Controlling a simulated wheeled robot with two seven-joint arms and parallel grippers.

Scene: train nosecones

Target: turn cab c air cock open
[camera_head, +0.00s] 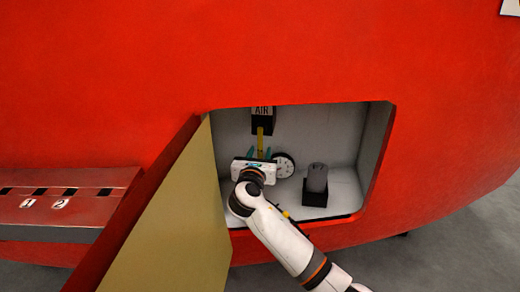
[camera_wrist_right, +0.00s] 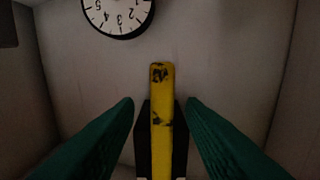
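The air cock's yellow handle (camera_head: 260,142) hangs straight down from a black block marked AIR (camera_head: 263,119) inside an open compartment in the red nosecone. My right gripper (camera_head: 262,156) reaches into the compartment at the handle's lower part. In the right wrist view, the worn yellow handle (camera_wrist_right: 161,110) stands between the two green fingers (camera_wrist_right: 160,118). The fingers are apart, with a visible gap on each side of the handle. The black block behind the handle shows partly at the bottom of that view. My left gripper is not in view.
A round white gauge (camera_head: 284,165) is beside the gripper, and also in the wrist view (camera_wrist_right: 117,14). A grey cylinder in a black holder (camera_head: 316,190) stands at right. The open hatch door (camera_head: 180,220) is at left, near a numbered red step (camera_head: 65,205).

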